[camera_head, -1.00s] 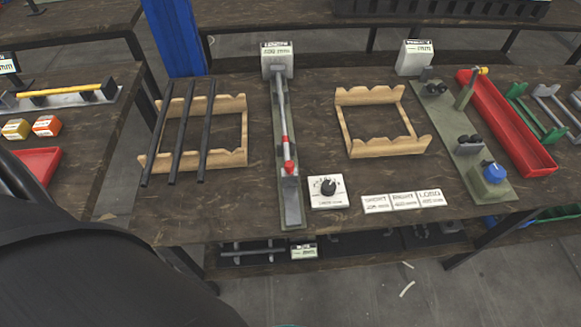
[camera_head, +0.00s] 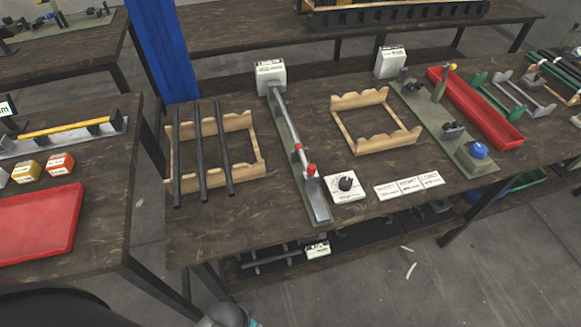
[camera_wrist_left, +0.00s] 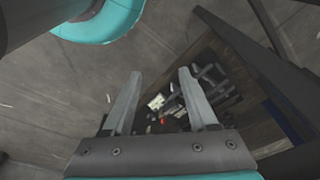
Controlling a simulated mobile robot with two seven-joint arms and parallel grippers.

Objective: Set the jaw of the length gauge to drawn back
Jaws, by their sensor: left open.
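The length gauge (camera_head: 293,135) is a long narrow fixture on the workbench, with a white display box (camera_head: 271,75) at its far end. Its red jaw piece (camera_head: 311,170) is near the near end of the rail, above a grey metal end plate. A red band also shows on the rail, a little farther back. My left gripper (camera_wrist_left: 158,98) shows in the left wrist view, open and empty, pointing down past the bench edge towards the floor and lower shelf. It is well away from the gauge. My right gripper is not in view.
A wooden rack with black rods (camera_head: 205,150) stands left of the gauge and an empty wooden rack (camera_head: 375,122) right of it. A white dial box (camera_head: 345,186) and white label cards (camera_head: 409,186) lie near the front edge. A red tray (camera_head: 38,222) is on the left bench.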

